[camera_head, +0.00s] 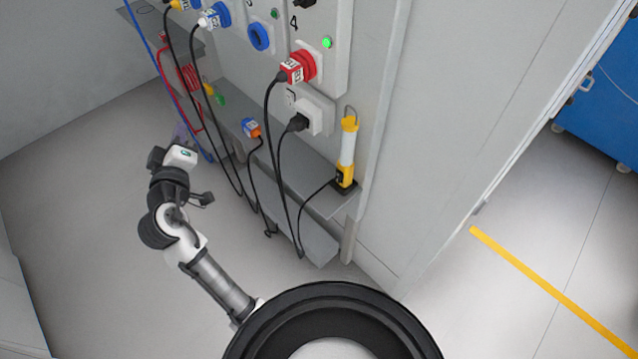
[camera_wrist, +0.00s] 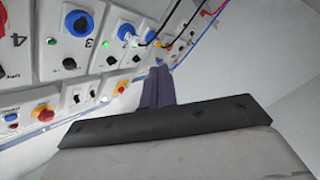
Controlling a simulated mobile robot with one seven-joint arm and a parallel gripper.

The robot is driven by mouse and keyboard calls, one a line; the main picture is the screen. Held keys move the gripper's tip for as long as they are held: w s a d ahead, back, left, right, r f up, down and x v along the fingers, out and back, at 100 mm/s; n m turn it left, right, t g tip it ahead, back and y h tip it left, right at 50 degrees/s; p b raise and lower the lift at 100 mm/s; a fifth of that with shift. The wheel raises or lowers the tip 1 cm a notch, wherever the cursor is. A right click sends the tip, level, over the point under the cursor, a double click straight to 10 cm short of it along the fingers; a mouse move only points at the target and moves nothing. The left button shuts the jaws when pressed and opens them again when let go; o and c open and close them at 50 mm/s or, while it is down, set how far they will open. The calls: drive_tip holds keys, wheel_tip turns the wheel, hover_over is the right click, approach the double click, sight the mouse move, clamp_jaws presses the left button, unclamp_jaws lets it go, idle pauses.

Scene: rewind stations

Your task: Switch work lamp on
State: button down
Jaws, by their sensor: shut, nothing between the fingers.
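The work lamp (camera_head: 347,150) stands upright at the right end of the grey shelf in the head view. It has a white tube, a yellow handle and top, and a hook. I cannot tell whether it is lit, and its switch is too small to make out. A black cord runs from its base. My gripper (camera_head: 181,131) is at the left, well apart from the lamp, by the shelf's left part. In the wrist view the dark purple fingers (camera_wrist: 158,72) are together with nothing between them. The lamp does not show in the wrist view.
The socket panel (camera_head: 335,48) carries a red plug (camera_head: 297,67), blue sockets and a black plug (camera_head: 298,123). Several cables hang in front of the shelf (camera_head: 285,166). An orange-blue connector (camera_head: 252,128) sits on it. In the wrist view, a red knob (camera_wrist: 43,113) shows. Floor left is clear.

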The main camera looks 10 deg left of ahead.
sight(337, 181)
drive_tip(key=s+d+f+m+g+h, duration=0.1)
drive_tip(key=s+d+f+g+h, duration=0.1)
drive_tip(key=d+f+h, duration=0.5)
drive_tip(key=s+d+f+m+g+h, duration=0.1)
drive_tip(key=s+d+f+g+h, duration=0.1)
drive_tip(key=d+f+h, duration=0.6)
drive_tip(key=s+d+f, duration=0.1)
drive_tip(key=d+f, duration=0.2)
drive_tip(key=d, duration=0.3)
drive_tip(key=shift+s+d+f+g, duration=0.2)
drive_tip(key=shift+s+f+g, duration=0.1)
drive_tip(key=shift+s, duration=0.05)
drive_tip(key=p+x, duration=0.3)
drive_tip(key=x, duration=1)
drive_tip(key=shift+r, duration=0.1)
drive_tip(key=shift+w+d, duration=0.4)
drive_tip(key=shift+f, duration=0.25)
